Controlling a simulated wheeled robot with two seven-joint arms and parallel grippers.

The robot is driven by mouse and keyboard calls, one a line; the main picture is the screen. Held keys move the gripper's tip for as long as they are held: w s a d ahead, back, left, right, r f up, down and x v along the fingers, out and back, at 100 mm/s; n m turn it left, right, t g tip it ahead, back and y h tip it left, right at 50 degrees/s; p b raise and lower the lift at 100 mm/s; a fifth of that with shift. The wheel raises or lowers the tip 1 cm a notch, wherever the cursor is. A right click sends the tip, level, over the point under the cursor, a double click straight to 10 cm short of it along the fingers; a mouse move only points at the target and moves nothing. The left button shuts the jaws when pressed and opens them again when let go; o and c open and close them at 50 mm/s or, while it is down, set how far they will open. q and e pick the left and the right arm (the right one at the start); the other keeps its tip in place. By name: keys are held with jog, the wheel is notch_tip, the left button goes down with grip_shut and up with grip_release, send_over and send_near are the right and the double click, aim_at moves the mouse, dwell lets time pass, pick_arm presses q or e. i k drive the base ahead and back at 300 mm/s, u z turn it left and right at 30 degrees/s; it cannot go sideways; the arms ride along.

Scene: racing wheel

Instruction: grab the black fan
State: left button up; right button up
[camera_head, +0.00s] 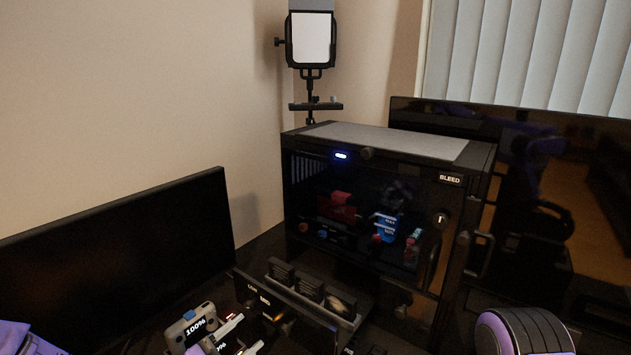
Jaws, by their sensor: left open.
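I cannot pick out the black fan with certainty. A faint dark rounded shape shows behind the glass of the black case (395,250), but it is too dark to identify. A black tray (300,308) in front of the case holds several small dark box-like items (310,287), also hard to make out. My left gripper (250,331) is at the bottom, left of centre, with its two pale fingers apart and pointing right. It is in front of the tray and to its lower left. I see nothing between the fingers. My right gripper does not show.
A black monitor (120,255) stands at left. A large dark screen (560,210) stands behind the case at right. A lamp on a stand (311,40) rises behind the case. A purple and black rounded form (522,331) fills the lower right. The tabletop is dark and crowded.

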aim_at(344, 305)
jog(key=k, duration=1)
